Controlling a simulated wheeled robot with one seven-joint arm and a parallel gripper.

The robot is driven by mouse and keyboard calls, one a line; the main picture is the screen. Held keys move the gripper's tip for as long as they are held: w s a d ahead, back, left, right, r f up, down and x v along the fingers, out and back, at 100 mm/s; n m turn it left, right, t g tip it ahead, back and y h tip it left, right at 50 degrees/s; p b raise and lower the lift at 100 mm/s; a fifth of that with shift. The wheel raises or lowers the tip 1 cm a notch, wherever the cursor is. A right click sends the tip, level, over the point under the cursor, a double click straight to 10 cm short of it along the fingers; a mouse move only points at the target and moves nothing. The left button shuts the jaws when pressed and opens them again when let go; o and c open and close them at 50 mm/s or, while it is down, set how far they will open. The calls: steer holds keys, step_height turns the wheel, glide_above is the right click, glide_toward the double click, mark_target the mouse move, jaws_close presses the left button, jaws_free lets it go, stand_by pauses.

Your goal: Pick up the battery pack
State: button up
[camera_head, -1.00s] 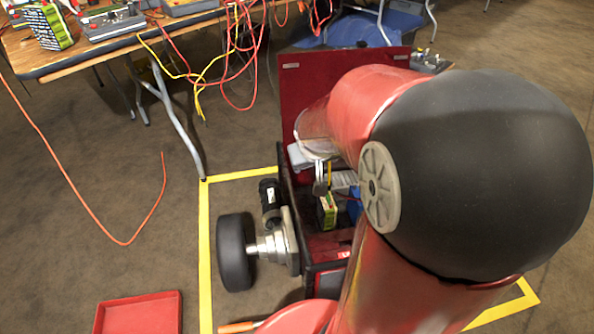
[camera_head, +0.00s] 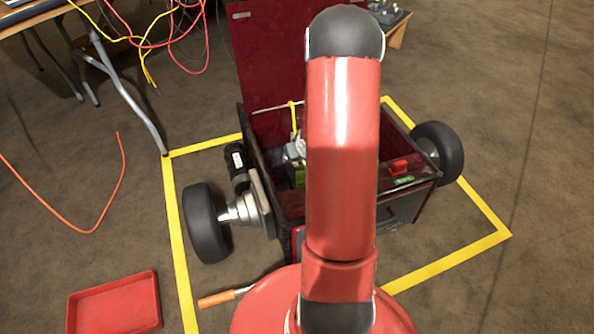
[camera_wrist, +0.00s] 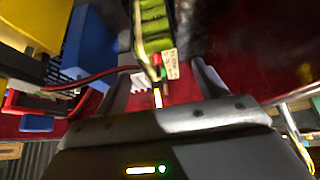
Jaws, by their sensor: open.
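The battery pack (camera_wrist: 155,28) is a green and black block with a white label and small red and green plugs at its near end. In the wrist view it lies at the top centre, its far end cut off by the frame. My gripper (camera_wrist: 161,72) is open, with one dark finger on either side of the pack's near end; I cannot tell whether they touch it. In the head view, a small yellow-green part of the pack (camera_head: 299,175) shows inside the red open box (camera_head: 290,202), left of my arm. My arm hides the rest.
A blue block (camera_wrist: 88,40) and a yellow block (camera_wrist: 35,22) sit left of the pack in the wrist view, with red and black wires (camera_wrist: 80,85) close by. The box has wheels (camera_head: 205,222) and a raised lid (camera_head: 270,50). A red tray (camera_head: 114,303) lies on the floor.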

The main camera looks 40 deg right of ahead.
steer(key=b+x, duration=0.1)
steer(key=x, duration=0.4)
jaws_close()
stand_by(0.4)
steer(key=shift+w+r, duration=0.1)
steer(key=shift+r, duration=0.05)
